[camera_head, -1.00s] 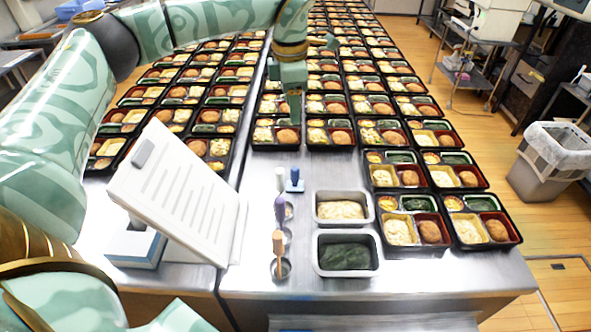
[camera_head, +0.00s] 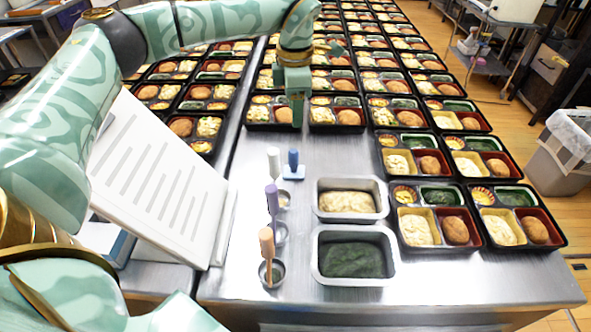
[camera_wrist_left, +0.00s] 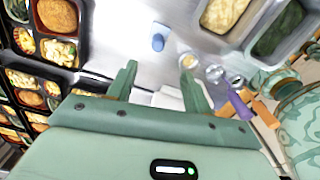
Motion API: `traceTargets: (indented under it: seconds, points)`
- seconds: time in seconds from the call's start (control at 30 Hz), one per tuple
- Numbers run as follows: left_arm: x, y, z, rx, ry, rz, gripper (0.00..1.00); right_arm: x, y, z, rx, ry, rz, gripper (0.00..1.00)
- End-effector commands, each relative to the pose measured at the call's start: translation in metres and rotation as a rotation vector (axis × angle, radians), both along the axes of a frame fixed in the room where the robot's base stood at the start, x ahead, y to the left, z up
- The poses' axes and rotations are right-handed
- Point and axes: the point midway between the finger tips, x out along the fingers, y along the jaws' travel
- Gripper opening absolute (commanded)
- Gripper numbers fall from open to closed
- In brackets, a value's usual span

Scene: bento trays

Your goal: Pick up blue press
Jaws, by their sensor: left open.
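The blue press (camera_head: 292,160) stands upright on a small light-blue base on the steel counter, beside the white-handled press (camera_head: 273,160). The blue press also shows in the left wrist view (camera_wrist_left: 158,41), ahead of the fingertips. My left gripper (camera_head: 297,118) points down just beyond the blue press, near the front edge of the bento rows. In the left wrist view its two fingers (camera_wrist_left: 157,67) are apart with nothing gripped between them. The blue press is not touched. My right gripper is not in view.
A purple-handled tool (camera_head: 272,200) and an orange-handled tool (camera_head: 267,243) stand in small cups nearer the front. A metal pan of pale salad (camera_head: 372,212) and a pan of dark greens (camera_head: 392,272) lie right. A tilted white board (camera_head: 205,240) stands left. Bento trays (camera_head: 479,245) fill the back and right.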

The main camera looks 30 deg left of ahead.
Motion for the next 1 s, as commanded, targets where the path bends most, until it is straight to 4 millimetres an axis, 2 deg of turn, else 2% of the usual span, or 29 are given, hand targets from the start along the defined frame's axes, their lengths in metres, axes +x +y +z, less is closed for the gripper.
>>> traceTargets:
  seconds: [0.1, 0.3, 0.4, 0.63, 0.9, 1.0]
  points:
    - [-0.001, 0.000, -0.032, -0.001, 0.006, -0.001, 0.51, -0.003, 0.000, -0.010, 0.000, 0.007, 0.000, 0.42]
    - [-0.001, 0.001, -0.079, 0.000, 0.005, 0.001, 0.51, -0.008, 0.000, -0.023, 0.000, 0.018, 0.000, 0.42]
    - [0.000, 0.001, -0.092, 0.000, 0.003, 0.000, 0.51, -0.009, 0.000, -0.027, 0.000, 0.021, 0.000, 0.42]
    - [0.000, 0.002, -0.107, 0.001, 0.001, 0.000, 0.51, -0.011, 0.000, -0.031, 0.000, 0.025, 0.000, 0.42]
    - [0.001, 0.006, -0.149, 0.001, 0.003, -0.001, 0.51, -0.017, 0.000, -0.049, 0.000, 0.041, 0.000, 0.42]
    - [0.001, 0.006, -0.152, 0.001, 0.000, -0.001, 0.51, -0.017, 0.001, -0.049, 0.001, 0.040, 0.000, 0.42]
